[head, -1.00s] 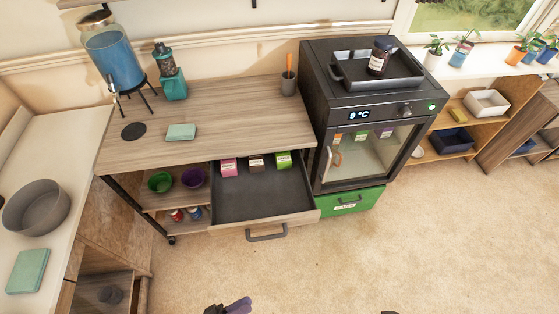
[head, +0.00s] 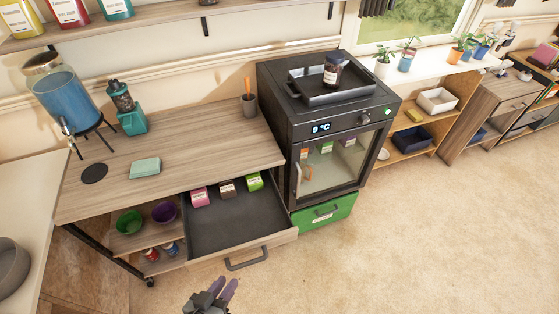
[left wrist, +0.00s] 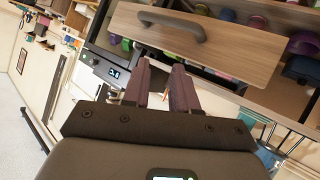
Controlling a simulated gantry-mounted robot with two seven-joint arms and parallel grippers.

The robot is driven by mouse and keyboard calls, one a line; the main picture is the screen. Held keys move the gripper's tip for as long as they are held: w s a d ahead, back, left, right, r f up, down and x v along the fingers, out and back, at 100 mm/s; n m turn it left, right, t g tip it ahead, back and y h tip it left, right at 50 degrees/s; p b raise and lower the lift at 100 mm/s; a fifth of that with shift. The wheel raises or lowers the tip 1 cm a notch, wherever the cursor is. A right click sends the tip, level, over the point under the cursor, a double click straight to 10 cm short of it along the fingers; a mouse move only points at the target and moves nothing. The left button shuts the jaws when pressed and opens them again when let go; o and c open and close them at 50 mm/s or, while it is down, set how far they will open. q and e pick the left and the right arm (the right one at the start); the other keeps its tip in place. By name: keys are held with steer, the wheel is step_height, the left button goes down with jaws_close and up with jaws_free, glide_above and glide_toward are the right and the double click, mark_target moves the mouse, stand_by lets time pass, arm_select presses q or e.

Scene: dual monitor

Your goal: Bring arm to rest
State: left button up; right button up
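My left gripper (head: 218,290) is at the bottom of the head view, over the carpet in front of the open drawer (head: 245,262). In the left wrist view its two purple-grey fingers (left wrist: 160,88) stand apart with an empty gap between them. The wooden drawer front with its grey handle (left wrist: 172,22) shows beyond the fingers, and I see no contact with it. My right gripper is in neither current view.
The drawer sticks out from the wooden table (head: 200,145) and holds pink, brown and green boxes (head: 228,187). A black fridge (head: 330,150) stands on a green drawer (head: 322,213). A counter (head: 25,200) is at left. Open carpet (head: 420,240) lies at the right.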

arm_select(q)
steer(key=s+a+g+y, duration=0.4)
steer(key=s+a+g, duration=0.4)
steer(key=s, duration=0.2)
step_height(320, 180, up, 29)
steer(key=m+p, duration=0.1)
steer(key=p, duration=2.9)
step_height(320, 180, down, 49)
steer(key=b, duration=4.9)
steer(key=shift+d+r, duration=0.15)
steer(key=shift+r, duration=0.1)
